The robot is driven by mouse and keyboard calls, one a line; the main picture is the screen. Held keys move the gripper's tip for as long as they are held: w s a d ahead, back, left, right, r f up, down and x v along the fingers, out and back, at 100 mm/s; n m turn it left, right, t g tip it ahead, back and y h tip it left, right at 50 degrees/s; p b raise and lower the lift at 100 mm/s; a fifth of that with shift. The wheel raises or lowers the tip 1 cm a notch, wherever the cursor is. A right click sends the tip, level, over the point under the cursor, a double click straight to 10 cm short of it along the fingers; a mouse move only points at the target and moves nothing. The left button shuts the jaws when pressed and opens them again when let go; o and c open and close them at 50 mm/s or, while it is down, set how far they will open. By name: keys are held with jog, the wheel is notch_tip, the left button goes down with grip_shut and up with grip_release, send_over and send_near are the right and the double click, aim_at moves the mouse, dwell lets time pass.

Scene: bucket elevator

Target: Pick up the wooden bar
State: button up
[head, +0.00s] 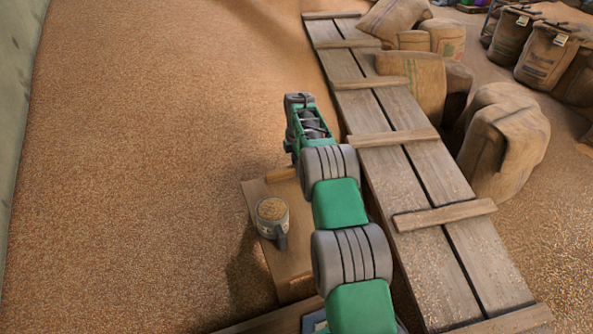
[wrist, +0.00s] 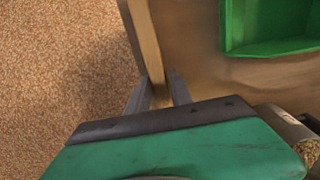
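The wooden bar (wrist: 146,45) is a narrow, light brown strip running along the edge of a wooden board in the wrist view. In the head view a short part of the bar (head: 280,174) shows at the board's far end, beside my arm. In the wrist view the two grey fingers of my gripper (wrist: 159,88) stand on either side of the bar, very close to it. I cannot tell whether they press on it. In the head view the fingers are hidden behind my arm.
A metal mug filled with grain (head: 272,214) stands on the board (head: 262,192), left of my arm. A green container (wrist: 270,28) shows in the wrist view. A plank walkway (head: 425,172) with crosspieces lies to the right, sacks (head: 505,145) beyond. Grain covers the open left side.

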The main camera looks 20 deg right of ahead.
grip_shut()
jog(key=shift+r, duration=0.15)
